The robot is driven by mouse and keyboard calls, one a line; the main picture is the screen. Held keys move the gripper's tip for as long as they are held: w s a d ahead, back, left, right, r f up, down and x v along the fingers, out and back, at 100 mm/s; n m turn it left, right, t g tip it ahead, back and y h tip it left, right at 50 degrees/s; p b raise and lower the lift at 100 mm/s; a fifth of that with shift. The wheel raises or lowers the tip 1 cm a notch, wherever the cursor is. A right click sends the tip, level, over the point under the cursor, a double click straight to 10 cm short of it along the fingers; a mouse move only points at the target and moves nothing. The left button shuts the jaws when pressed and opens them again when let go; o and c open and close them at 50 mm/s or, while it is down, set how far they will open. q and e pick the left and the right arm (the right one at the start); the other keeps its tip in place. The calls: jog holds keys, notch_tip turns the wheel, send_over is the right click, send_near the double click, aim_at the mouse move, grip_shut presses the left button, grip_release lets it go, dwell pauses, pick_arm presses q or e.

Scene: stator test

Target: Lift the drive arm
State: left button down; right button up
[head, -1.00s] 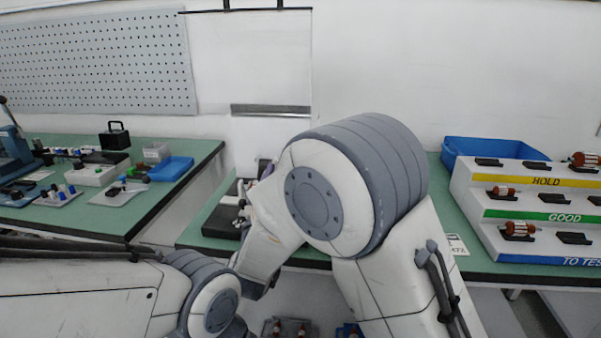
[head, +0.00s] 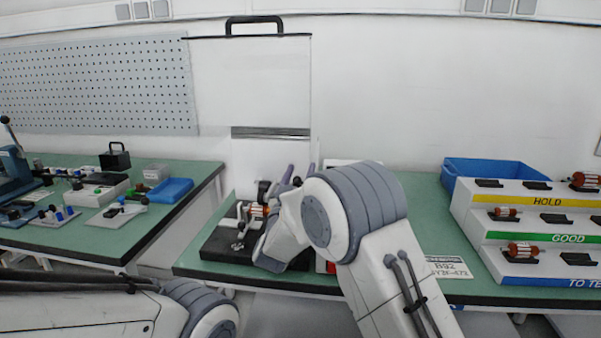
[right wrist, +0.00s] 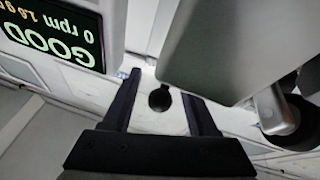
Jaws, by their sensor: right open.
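The test stand (head: 222,243) is a dark base on the green bench with a copper-and-red rotor (head: 258,211) in it, partly behind my right arm. My right gripper (head: 298,176) is at the stand's far right, its fingers pointing up and away. In the right wrist view the gripper (right wrist: 162,103) is open, with a round black knob (right wrist: 160,98) between or just beyond its fingers. I cannot tell whether this knob belongs to the drive arm, and no contact shows. A grey block (right wrist: 215,50) and a dark roller (right wrist: 290,118) are at the right. My left gripper is out of view.
An upside-down screen (right wrist: 55,38) reads GOOD and 0 rpm. A stepped rack (head: 478,225) with several rotors stands at the right, before a blue bin (head: 500,168). A white panel (head: 270,85) stands behind the stand. Another bench (head: 180,215) is at the left.

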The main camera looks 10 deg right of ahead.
jog(key=shift+w, duration=0.15)
grip_shut()
dwell(1.4)
